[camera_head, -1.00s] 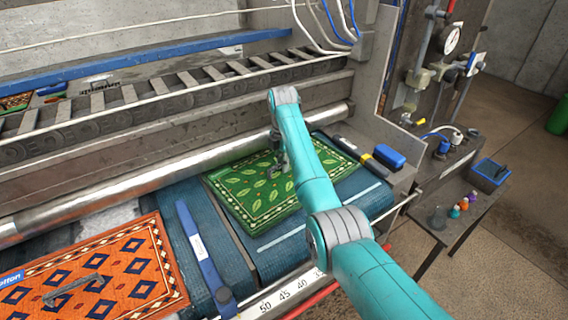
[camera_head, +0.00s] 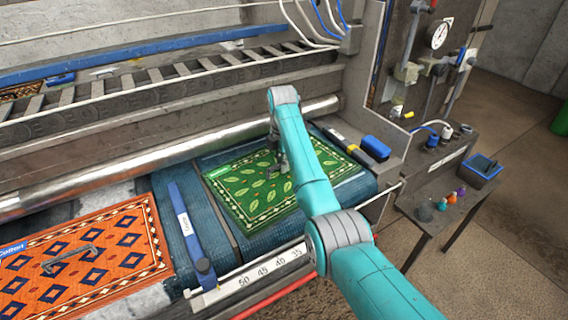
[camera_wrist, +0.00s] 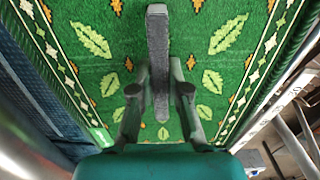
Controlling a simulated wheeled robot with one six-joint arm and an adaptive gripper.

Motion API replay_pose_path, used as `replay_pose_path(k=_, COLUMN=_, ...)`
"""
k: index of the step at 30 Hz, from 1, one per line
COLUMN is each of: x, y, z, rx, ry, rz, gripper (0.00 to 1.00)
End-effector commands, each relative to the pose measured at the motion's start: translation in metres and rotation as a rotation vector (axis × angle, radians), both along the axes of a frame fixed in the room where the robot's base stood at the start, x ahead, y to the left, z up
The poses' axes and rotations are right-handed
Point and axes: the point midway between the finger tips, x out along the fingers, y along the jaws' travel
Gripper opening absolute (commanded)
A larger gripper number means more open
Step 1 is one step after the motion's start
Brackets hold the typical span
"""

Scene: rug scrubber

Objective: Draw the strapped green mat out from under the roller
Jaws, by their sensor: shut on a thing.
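The green mat (camera_head: 240,195) with pale leaves and a patterned border lies on the blue belt in front of the chrome roller (camera_head: 150,170). A strip of bare belt shows between its back left part and the roller; my arm hides some of its right side. In the wrist view the mat (camera_wrist: 90,80) fills most of the picture, with a small green label near its lower left edge. My gripper (camera_head: 279,165) is over the mat. In the wrist view my gripper (camera_wrist: 160,88) is shut on the grey strap (camera_wrist: 158,40), one finger on each side.
An orange patterned mat (camera_head: 80,260) with its own grey strap lies to the left. A blue bar (camera_head: 190,235) lies between the mats. A blue brush (camera_head: 376,148) is at the belt's right end. A numbered ruler (camera_head: 265,272) edges the front; a bench with small bottles stands right.

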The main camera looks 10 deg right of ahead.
Motion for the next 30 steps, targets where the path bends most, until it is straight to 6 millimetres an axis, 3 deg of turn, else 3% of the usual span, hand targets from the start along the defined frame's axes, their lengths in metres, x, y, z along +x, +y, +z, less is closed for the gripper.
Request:
replay_pose_path(k=6, x=0.0, y=0.0, z=-0.001, rx=-0.001, ry=0.002, rz=0.0, gripper=0.0)
replay_pose_path(k=7, x=-0.001, y=0.0, z=-0.001, rx=-0.001, ry=0.002, rz=0.0, gripper=0.2)
replay_pose_path(k=10, x=0.0, y=0.0, z=-0.001, rx=-0.001, ry=0.002, rz=0.0, gripper=0.44)
replay_pose_path(k=20, x=0.0, y=0.0, z=0.002, rx=0.0, ry=-0.001, rz=0.0, gripper=0.44)
replay_pose_path(k=30, x=0.001, y=0.0, z=0.048, rx=0.0, ry=-0.002, rz=0.0, gripper=0.44)
